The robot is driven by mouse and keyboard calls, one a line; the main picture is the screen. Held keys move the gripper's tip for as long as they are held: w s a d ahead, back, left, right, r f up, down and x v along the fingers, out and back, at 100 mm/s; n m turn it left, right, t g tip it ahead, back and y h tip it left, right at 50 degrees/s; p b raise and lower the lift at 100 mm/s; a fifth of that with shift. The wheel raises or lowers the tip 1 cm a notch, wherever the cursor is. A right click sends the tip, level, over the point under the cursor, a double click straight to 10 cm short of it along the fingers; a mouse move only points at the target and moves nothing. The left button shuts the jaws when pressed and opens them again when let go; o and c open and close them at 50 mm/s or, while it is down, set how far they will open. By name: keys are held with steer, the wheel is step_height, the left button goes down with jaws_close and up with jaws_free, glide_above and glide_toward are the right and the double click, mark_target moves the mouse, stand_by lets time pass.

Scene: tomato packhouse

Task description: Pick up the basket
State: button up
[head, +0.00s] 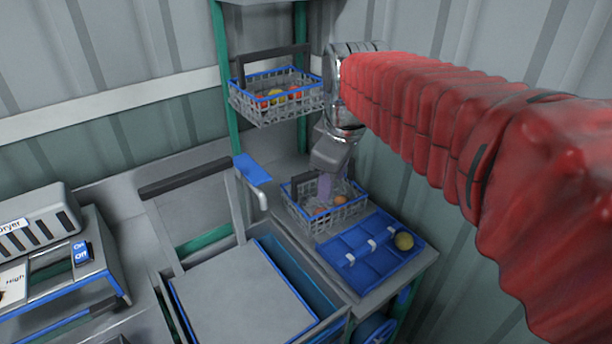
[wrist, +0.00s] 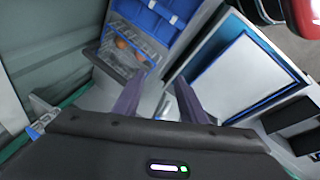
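A grey wire basket with blue trim (head: 325,216) stands on the lower bench with an orange-red tomato (head: 340,200) in it. A second such basket (head: 277,109), with a dark handle and several red and yellow tomatoes, is on the rack above. My gripper (head: 325,188) points down over the lower basket, close to its dark handle, and partly hides it. In the wrist view, the two purple fingers of my gripper (wrist: 158,88) are apart with nothing between them. The lower basket (wrist: 105,68) is beyond the left finger; contact cannot be told.
A blue divided tray (head: 348,259) with a yellow tomato (head: 404,241) is at the bench's front right. A grey lidded bin (head: 240,300) and a metal lever with blue top (head: 252,170) are to the left. A dryer unit (head: 40,230) stands at far left.

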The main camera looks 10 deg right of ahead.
steer(key=w+d+n+g, duration=0.1)
steer(key=w+n, duration=0.2)
steer(key=w, duration=0.3)
steer(key=w+d+n, duration=0.2)
steer(key=w+n, duration=0.1)
steer(key=w, duration=0.3)
steer(key=n+g, duration=0.1)
steer(key=n, duration=0.5)
glide_above(308, 176)
steer(key=w+d, duration=0.1)
steer(key=d, duration=0.4)
step_height(308, 176, down, 5)
steer(key=shift+a+r, duration=0.1)
steer(key=shift+w+d+f, duration=0.1)
steer(key=shift+w+f, duration=0.15)
steer(key=shift+f, duration=1.1)
steer(key=shift+w+d+f, duration=0.1)
steer(key=shift+w+f, duration=0.1)
steer(key=shift+f, duration=1.15)
steer(key=shift+w+d+f, duration=0.1)
steer(key=shift+w+f, duration=0.15)
steer(key=shift+f, duration=1.1)
steer(key=shift+f, duration=0.15)
steer(key=f, duration=0.5)
steer(key=shift+w+d+f, duration=0.1)
steer(key=shift+w, duration=0.3)
steer(key=shift+c, duration=0.3)
